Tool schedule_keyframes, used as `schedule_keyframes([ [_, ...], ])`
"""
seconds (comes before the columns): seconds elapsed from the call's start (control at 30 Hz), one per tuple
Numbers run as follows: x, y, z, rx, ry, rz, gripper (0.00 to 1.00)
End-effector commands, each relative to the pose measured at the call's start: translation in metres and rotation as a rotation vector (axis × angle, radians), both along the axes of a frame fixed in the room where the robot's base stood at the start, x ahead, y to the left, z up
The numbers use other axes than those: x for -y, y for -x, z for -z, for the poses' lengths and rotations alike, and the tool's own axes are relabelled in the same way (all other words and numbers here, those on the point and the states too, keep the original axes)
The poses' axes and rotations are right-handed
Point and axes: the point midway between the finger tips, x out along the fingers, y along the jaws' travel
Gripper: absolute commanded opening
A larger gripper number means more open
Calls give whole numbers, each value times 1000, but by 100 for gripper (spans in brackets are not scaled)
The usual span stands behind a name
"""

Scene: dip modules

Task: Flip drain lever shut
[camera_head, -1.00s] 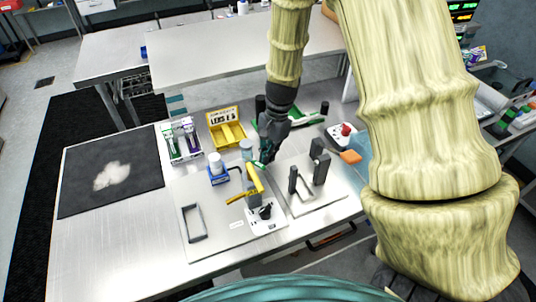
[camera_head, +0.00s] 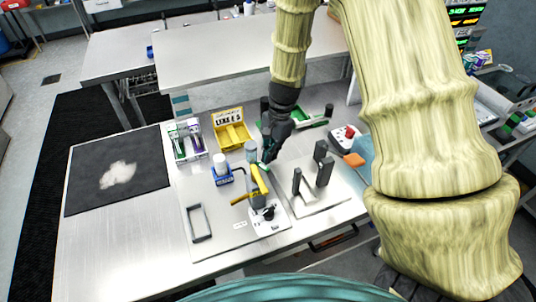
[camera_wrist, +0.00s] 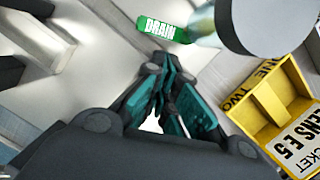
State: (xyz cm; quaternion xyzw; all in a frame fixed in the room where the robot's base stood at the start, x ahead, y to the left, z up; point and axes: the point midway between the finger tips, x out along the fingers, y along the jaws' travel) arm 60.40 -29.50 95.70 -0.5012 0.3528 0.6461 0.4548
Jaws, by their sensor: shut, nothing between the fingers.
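A green piece lettered DRAIN (camera_wrist: 160,27) shows at the top of the wrist view, attached to a clear neck beside a large grey round cap (camera_wrist: 265,22). The same small cylinder (camera_head: 251,149) stands next to my gripper in the head view; the green piece is too small there to make out. My gripper (camera_head: 268,156) points down just right of it. In the wrist view its teal fingers (camera_wrist: 160,72) are together with nothing between them, and their tips sit just below the DRAIN piece. I cannot tell whether they touch it.
A yellow lever (camera_head: 260,180) stands close in front of my gripper. A yellow box (camera_head: 232,137), a rack of tubes (camera_head: 187,141) and a blue holder with a white bottle (camera_head: 221,172) are to the left. Dark upright posts (camera_head: 322,165) stand right.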

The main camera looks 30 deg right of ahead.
Motion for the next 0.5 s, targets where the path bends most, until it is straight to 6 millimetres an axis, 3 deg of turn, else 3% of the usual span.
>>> schedule_keyframes([
  [0.2,25,-7,3,0,-1,0,0],
  [0.5,31,-11,-25,3,0,-2,0],
])
